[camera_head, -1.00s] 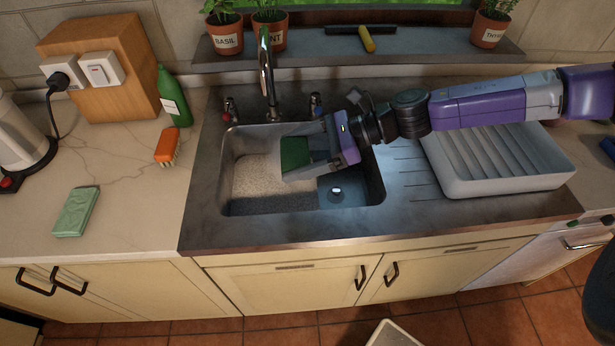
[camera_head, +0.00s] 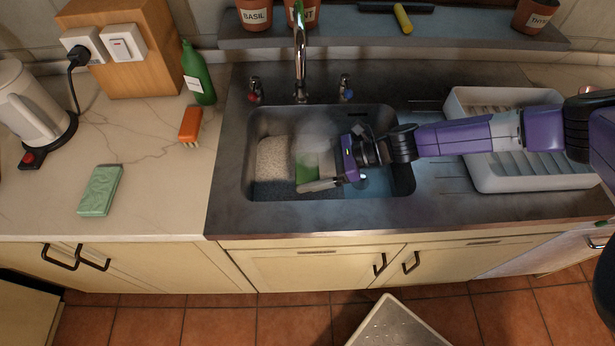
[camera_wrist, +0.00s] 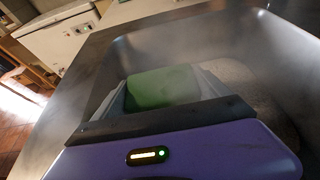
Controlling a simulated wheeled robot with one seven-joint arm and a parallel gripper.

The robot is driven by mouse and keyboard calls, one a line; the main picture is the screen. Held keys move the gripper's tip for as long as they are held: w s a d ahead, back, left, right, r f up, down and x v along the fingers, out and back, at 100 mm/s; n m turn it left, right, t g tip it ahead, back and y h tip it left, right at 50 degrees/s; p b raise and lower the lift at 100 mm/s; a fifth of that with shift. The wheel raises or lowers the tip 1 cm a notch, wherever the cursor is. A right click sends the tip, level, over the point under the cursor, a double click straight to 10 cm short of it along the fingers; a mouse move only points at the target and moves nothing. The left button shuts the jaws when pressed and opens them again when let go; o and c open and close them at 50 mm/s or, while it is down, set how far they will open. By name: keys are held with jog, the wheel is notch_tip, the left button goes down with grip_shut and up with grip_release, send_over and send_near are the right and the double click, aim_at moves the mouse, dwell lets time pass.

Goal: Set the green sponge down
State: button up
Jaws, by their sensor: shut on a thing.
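The green sponge (camera_head: 307,165) is held between the fingers of my gripper (camera_head: 312,174), down inside the metal sink (camera_head: 254,125). In the wrist view, the green sponge (camera_wrist: 162,87) shows as a dark green block between the pale fingers, and its underside is hidden. I cannot tell whether it touches the sink floor. A beige, speckled thing (camera_head: 273,158) lies in the sink just left of the sponge, with a dark bluish area in front of it.
A pale green block (camera_head: 100,190) lies on the left counter, with an orange brush (camera_head: 190,124) and a green bottle (camera_head: 198,75) behind. The tap (camera_head: 300,55) rises behind the sink. A dish rack (camera_head: 478,172) stands right. The left counter's front is mostly clear.

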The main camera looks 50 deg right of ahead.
jog(key=shift+f, duration=2.4)
jog(key=shift+f+b, duration=0.35)
jog(key=shift+f, duration=0.05)
jog(key=shift+f+b, duration=0.25)
jog(key=shift+b, duration=0.05)
jog(key=o, duration=1.1)
jog(key=shift+o, duration=0.2)
jog(key=shift+r, duration=0.1)
